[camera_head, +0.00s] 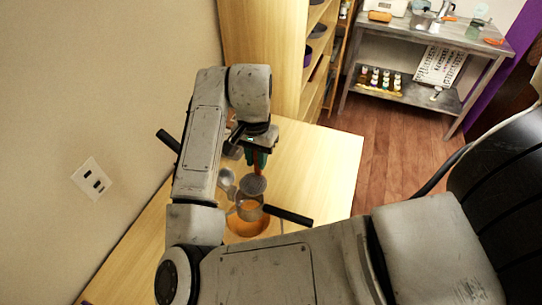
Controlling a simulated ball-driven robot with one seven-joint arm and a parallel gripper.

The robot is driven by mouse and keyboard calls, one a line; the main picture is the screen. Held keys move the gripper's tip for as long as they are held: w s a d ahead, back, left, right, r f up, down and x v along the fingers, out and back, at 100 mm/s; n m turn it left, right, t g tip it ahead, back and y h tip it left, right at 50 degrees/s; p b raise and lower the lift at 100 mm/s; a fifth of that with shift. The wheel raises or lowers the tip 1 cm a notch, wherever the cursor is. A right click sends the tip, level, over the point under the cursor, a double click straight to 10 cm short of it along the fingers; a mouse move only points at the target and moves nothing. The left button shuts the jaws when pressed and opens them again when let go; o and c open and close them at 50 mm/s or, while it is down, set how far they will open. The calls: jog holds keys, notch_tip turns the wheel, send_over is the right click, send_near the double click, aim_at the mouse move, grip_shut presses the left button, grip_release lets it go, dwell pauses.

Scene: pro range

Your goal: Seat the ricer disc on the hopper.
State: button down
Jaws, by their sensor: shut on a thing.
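My gripper (258,156) hangs over the wooden table with its teal fingers shut on an orange grip. Below that grip is the grey ricer disc (253,186), held just above the hopper. The hopper (249,208) is a metal cup with orange inside and a black handle (288,215) reaching right. The disc's lower edge overlaps the hopper's far rim in the picture, so I cannot tell whether they touch. My arm hides part of the area to the left.
An orange bowl (246,226) sits under the hopper. A grey spoon-like thing (224,180) lies to the left. The table (325,165) is bare on the right. A wooden shelf (262,60) stands behind, and a metal bench (425,32) is farther back.

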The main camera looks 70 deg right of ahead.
jog(key=shift+w+a+r, duration=0.2)
jog(key=shift+w+a, duration=0.2)
jog(key=shift+w, duration=0.35)
